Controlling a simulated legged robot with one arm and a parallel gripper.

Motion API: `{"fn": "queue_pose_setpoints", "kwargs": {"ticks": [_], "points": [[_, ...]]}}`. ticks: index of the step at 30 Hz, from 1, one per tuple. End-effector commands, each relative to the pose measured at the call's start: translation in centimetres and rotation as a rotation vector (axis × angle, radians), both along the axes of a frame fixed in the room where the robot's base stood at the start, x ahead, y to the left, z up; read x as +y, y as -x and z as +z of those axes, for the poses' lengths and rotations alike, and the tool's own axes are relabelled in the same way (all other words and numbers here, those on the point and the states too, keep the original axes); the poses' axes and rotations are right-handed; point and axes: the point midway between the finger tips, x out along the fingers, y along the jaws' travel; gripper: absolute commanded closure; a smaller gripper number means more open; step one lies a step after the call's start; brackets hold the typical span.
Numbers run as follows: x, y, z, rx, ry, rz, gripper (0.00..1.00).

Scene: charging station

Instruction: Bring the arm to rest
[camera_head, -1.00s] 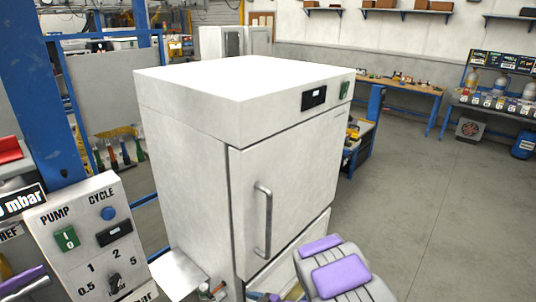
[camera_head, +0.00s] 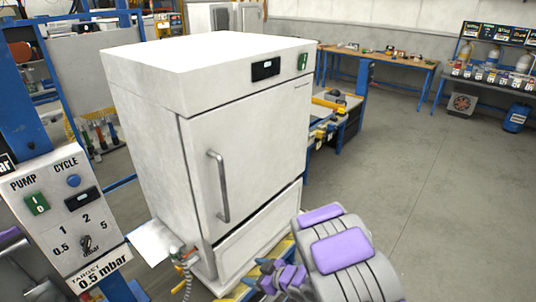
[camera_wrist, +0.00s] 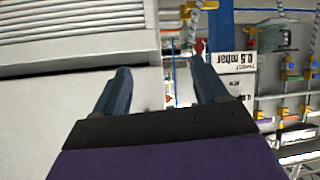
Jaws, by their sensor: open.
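My arm, grey with purple pads, shows at the bottom right of the head view, in front of the white cabinet. My gripper (camera_wrist: 158,88) is open in the wrist view, its two blue-grey fingers apart with nothing held between them. In the head view the fingers are mostly hidden by the arm.
The white cabinet (camera_head: 245,140) with a vertical handle (camera_head: 218,187) stands close ahead, its door shut. A pump control panel (camera_head: 62,222) is at the left. A workbench (camera_head: 385,62) stands at the back. The grey floor (camera_head: 430,180) to the right is clear.

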Motion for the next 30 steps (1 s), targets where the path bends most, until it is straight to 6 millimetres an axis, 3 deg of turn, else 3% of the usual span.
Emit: {"fn": "queue_pose_setpoints", "kwargs": {"ticks": [8, 13, 17, 20, 24, 30], "points": [[-4.4, -2.5, 2.1, -0.005, 0.18, -0.13, 0.27], [-9.8, -3.7, 5.1, 0.015, 0.333, -0.283, 0.27], [-14.8, -3.3, 8.4, 0.06, 0.448, -0.437, 0.27], [-18.3, -1.9, 10.8, 0.115, 0.515, -0.553, 0.27], [-22.1, 1.4, 13.9, 0.218, 0.58, -0.705, 0.27], [-24.7, 8.5, 17.7, 0.406, 0.622, -0.883, 0.27]]}}
